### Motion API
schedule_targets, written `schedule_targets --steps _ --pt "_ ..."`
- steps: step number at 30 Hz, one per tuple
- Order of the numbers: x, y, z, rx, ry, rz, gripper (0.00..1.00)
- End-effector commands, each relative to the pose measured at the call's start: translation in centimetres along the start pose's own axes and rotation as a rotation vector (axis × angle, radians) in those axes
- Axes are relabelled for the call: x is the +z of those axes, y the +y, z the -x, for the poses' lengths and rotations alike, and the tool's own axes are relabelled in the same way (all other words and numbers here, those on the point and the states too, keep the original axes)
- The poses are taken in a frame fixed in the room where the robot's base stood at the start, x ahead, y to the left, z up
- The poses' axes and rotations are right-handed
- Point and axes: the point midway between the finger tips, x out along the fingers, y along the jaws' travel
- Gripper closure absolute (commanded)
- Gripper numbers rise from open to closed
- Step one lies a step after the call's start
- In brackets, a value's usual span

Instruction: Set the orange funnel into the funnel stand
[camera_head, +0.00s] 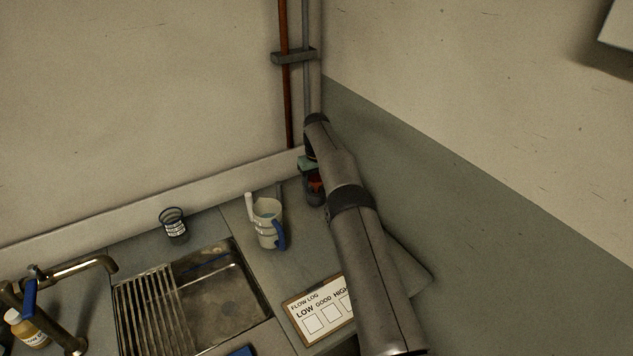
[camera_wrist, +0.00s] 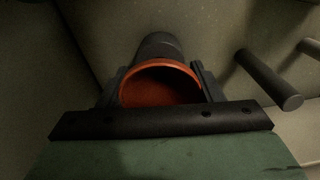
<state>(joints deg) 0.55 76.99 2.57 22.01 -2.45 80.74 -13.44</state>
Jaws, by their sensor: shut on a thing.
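The orange funnel (camera_wrist: 160,86) sits between the two dark fingers of my gripper (camera_wrist: 160,78) in the wrist view, its round mouth facing the camera. The fingers are shut on it. In the head view only a small orange patch of the funnel (camera_head: 315,186) shows beside my gripper (camera_head: 311,174), in the back corner of the counter. A dark rounded body lies just beyond the funnel in the wrist view; I cannot tell if it is the funnel stand, or if the funnel touches it. The funnel's spout is hidden.
A dark rod (camera_wrist: 268,78) juts out right of the gripper. A cream jug (camera_head: 267,226) with a blue handle stands left of the arm. A dark cup (camera_head: 173,225) stands behind the sink (camera_head: 225,290). A flow log board (camera_head: 318,309) lies in front. Walls close off the corner.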

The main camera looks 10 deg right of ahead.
Motion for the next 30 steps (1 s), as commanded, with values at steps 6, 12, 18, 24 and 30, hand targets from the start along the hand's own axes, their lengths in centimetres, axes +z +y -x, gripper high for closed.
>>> schedule_targets --steps 6,12,18,24,30 --pt "0.0 0.0 -0.7 0.000 -0.001 0.000 0.62" --pt "0.0 0.0 -1.1 0.000 -0.001 0.000 0.62" --pt "0.0 0.0 -1.6 0.000 -0.001 0.000 0.62" --pt "0.0 0.0 -1.6 0.000 -0.001 0.000 0.15" --pt "0.0 0.0 -1.5 0.000 0.000 0.000 0.15"
